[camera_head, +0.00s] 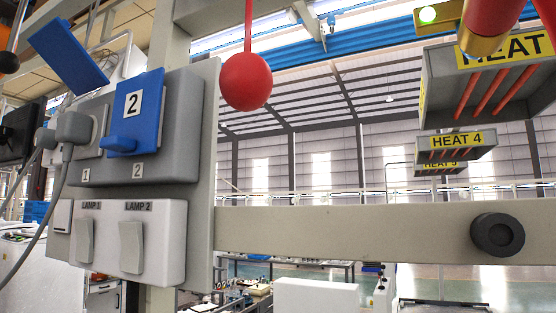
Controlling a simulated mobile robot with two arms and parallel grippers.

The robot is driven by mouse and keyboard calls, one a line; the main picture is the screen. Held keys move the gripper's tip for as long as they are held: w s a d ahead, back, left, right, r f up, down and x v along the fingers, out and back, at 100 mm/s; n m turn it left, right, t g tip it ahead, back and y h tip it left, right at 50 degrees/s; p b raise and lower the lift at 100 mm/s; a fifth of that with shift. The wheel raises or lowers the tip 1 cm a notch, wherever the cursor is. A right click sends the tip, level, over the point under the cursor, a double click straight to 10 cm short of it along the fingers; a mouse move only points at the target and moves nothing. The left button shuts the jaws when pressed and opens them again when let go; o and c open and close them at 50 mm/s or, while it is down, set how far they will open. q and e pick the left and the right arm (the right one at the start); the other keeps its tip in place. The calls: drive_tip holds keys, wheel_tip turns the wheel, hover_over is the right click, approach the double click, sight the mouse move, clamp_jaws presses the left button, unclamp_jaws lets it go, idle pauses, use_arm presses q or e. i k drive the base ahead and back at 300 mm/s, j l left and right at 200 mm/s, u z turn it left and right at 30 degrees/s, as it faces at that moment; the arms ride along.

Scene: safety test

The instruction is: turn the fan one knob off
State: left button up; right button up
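A round black knob (498,235) is mounted on a beige horizontal bar (360,232) at the right. It faces me, and I see no label on it, so I cannot tell from a label whether it is the fan one knob. Its on or off setting cannot be made out. No fan can be identified. Neither of my grippers is in view, and nothing touches the knob.
Heat hoods (457,143) hang upper right. Space before the knob looks clear.

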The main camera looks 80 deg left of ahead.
sight(44, 137)
drive_tip(key=u, duration=3.9)
